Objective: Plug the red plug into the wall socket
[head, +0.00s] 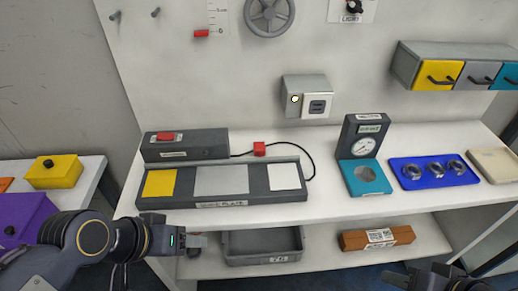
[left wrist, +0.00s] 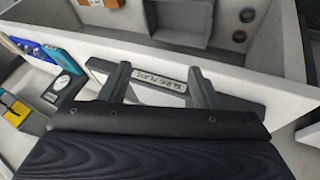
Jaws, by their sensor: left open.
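The red plug (head: 259,149) rests on the counter behind the slide plate (head: 222,204), with a black cable running from it. The wall socket (head: 317,106) is a pale square plate on a grey box on the back wall, apart from the plug. My left gripper (head: 198,241) is in front of the counter edge, below the slide plate and away from the plug. In the left wrist view its fingers (left wrist: 160,82) are spread, with nothing between them. My right gripper (head: 400,279) is at the bottom right, partly cut off; its jaw opening is unclear.
A dark box with a red switch (head: 165,137) stands behind the slide plate. A gauge stand (head: 361,147), a blue tray (head: 436,181) and drawers (head: 440,75) are to the right. A grey bin (head: 262,246) and brown box (head: 377,238) sit on the lower shelf.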

